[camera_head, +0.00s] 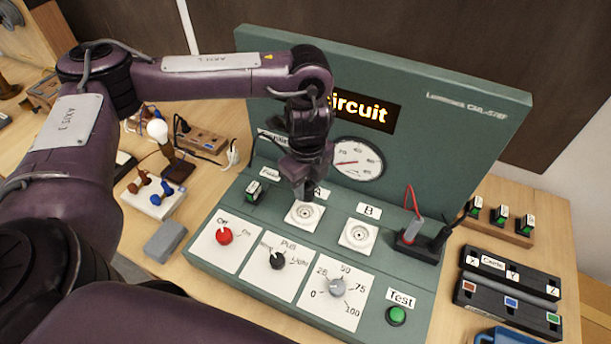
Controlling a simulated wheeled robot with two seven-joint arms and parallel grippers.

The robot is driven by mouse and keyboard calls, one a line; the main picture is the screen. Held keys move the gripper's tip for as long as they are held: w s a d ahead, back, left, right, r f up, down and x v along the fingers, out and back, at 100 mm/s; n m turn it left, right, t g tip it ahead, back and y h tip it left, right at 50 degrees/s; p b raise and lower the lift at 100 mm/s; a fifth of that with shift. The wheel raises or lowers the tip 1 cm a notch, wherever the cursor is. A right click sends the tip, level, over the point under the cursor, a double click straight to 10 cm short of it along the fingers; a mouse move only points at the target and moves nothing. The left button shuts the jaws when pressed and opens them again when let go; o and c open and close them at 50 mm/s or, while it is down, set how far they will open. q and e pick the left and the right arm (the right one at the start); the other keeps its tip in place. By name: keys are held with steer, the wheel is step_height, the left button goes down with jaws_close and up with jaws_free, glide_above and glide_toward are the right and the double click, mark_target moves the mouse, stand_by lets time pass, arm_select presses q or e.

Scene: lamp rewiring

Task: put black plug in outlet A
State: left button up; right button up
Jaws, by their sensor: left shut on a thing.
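My left gripper (306,180) reaches in from the left and points down at the back edge of outlet A (305,214), a round white socket on a white plate. It is shut on a dark thing that looks like the black plug; the jaws hide most of it. I cannot tell whether the plug touches the socket. The "A" label is partly covered by the gripper. Outlet B (358,235) is to the right and empty. My right gripper is not in view.
A green panel (455,140) with a lit sign and gauge (357,159) stands behind. Red (224,236), black (278,260) and grey (337,287) knobs and a green button (397,315) lie in front. A black holder (414,251) stands right; a bulb (157,130) stands left.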

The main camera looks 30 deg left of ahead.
arm_select(q)
steer(key=shift+s+a+m, duration=0.15)
steer(key=shift+a+m, duration=0.1)
steer(key=shift+m, duration=0.65)
steer(key=shift+f+b, duration=0.7)
steer(key=shift+f, duration=0.05)
steer(key=shift+f+b, duration=0.85)
steer(key=shift+b, duration=0.2)
steer(key=shift+f+b, duration=0.6)
steer(key=shift+b, duration=0.05)
steer(key=shift+f+b, duration=0.5)
steer(key=shift+f, duration=0.45)
